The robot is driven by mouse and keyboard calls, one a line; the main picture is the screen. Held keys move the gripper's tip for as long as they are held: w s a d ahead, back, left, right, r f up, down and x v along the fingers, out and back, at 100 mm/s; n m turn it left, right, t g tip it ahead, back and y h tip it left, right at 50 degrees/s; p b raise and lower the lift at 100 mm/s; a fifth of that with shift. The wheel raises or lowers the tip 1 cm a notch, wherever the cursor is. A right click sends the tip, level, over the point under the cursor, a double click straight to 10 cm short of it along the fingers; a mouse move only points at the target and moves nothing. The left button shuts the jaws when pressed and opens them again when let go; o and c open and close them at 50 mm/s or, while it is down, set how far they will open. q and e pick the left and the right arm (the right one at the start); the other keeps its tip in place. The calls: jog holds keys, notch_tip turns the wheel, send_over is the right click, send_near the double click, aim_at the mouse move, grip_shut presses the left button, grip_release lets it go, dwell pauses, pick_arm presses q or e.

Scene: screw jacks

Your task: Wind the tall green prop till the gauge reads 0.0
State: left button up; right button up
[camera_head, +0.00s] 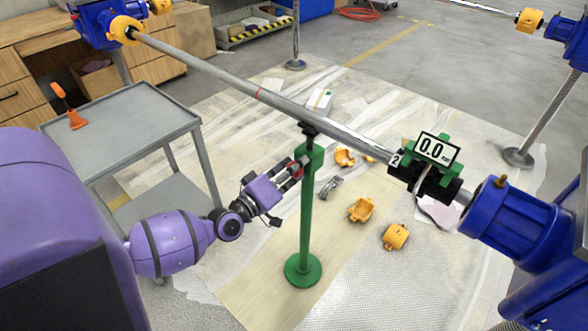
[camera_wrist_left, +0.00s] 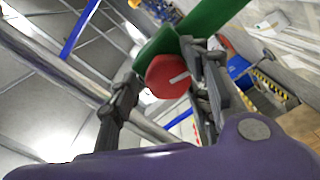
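The tall green prop (camera_head: 306,215) stands upright on a round base, its black head under the long grey pipe (camera_head: 230,84). A red knob (camera_head: 297,170) with a pale stripe sits on its green collar. In the left wrist view the red knob (camera_wrist_left: 167,77) lies between the fingers of my left gripper (camera_wrist_left: 162,95). The fingers look open, with a gap on the left side and the right finger close to the knob; contact is unclear. In the head view my left gripper (camera_head: 290,174) is at the knob. My right gripper is out of view.
A grey cart (camera_head: 130,118) with an orange tool (camera_head: 70,108) stands at left. Orange shells (camera_head: 361,210) and a small grey object (camera_head: 330,187) lie on the floor sheet. Large blue pipe fittings (camera_head: 515,220) fill the right. The sheet before the prop is clear.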

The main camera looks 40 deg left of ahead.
pick_arm(q)
jog(key=shift+s+f, duration=0.15)
jog(key=shift+f, duration=0.05)
jog(key=s, duration=1.1)
jog(key=shift+s+a, duration=0.4)
jog(key=shift+a, duration=0.05)
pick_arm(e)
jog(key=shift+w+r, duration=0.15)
pick_arm(q)
jog(key=shift+c, duration=0.2)
pick_arm(e)
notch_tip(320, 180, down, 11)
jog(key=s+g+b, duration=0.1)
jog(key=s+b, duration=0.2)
jog(key=b, duration=0.8)
pick_arm(q)
jog(key=w+p, duration=0.4)
jog(key=w, duration=0.5)
jog(key=shift+w+d+n, duration=0.3)
jog(key=shift+d, duration=0.1)
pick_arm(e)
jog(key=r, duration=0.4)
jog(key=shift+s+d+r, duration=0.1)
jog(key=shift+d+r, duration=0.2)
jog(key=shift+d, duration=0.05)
